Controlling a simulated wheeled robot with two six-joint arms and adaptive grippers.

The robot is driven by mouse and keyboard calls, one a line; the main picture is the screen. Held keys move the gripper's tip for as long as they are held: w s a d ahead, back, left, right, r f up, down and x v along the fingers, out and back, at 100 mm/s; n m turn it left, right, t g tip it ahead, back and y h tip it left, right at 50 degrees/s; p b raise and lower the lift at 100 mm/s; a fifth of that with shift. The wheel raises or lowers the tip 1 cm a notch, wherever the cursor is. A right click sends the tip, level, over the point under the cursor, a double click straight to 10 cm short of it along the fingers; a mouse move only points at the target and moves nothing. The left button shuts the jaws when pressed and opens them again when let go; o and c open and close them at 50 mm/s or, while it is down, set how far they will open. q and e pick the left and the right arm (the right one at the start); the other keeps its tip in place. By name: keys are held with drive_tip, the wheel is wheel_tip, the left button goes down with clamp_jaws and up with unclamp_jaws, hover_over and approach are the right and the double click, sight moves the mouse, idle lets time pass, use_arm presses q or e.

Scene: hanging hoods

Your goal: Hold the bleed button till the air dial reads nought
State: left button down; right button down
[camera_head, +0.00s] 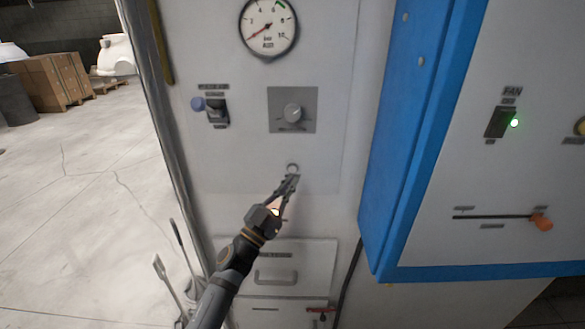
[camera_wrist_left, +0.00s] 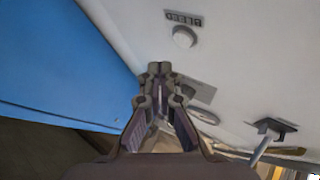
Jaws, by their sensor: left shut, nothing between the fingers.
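The round air dial (camera_head: 267,27) is at the top of the pale panel in the head view. Its red needle points to the lower left, near the low end of the scale. The small round bleed button (camera_head: 292,168) is lower on the panel, and shows under its inverted BLEED label (camera_wrist_left: 184,19) in the wrist view, as a pale button (camera_wrist_left: 183,37). My left gripper (camera_head: 291,181) is shut and empty, its tips just below the button in the head view. In the wrist view the fingertips (camera_wrist_left: 160,69) appear apart from the button. My right gripper is out of view.
Above the button are a grey knob plate (camera_head: 280,122) and a lever switch (camera_head: 216,111). A blue-framed hood (camera_head: 405,130) juts out at right, with a lit FAN switch (camera_head: 499,123). Drawers (camera_head: 312,254) lie below. Open floor is at left.

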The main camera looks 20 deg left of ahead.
use_arm(q)
drive_tip(key=s, duration=0.1)
drive_tip(key=s+d, duration=0.1)
drive_tip(key=s, duration=0.1)
drive_tip(key=shift+p, duration=0.35)
